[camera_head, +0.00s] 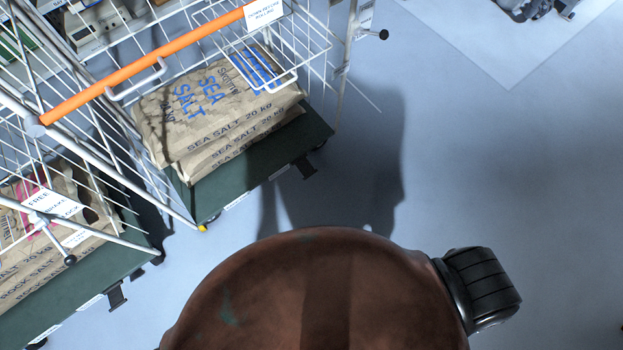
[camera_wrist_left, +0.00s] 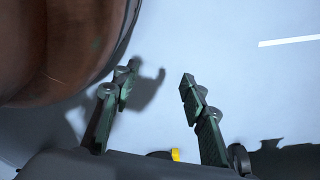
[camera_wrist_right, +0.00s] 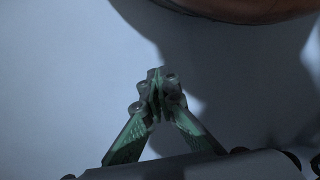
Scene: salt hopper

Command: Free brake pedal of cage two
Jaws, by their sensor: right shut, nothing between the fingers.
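Two wire roll cages show in the head view; I cannot tell which is cage two. One has an orange bar (camera_head: 150,62), a green deck (camera_head: 262,152) and sea salt sacks (camera_head: 215,110). My left gripper (camera_wrist_left: 157,84) is open and empty above the floor. My right gripper (camera_wrist_right: 157,78) is shut and empty above the floor. Neither gripper shows in the head view.
A white tag (camera_head: 52,205) hangs on the left cage and another (camera_head: 264,12) on the orange bar. A small yellow piece (camera_wrist_left: 175,155) shows behind my left gripper's base. The floor (camera_head: 500,190) to the right is clear. Equipment (camera_head: 535,8) stands at top right.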

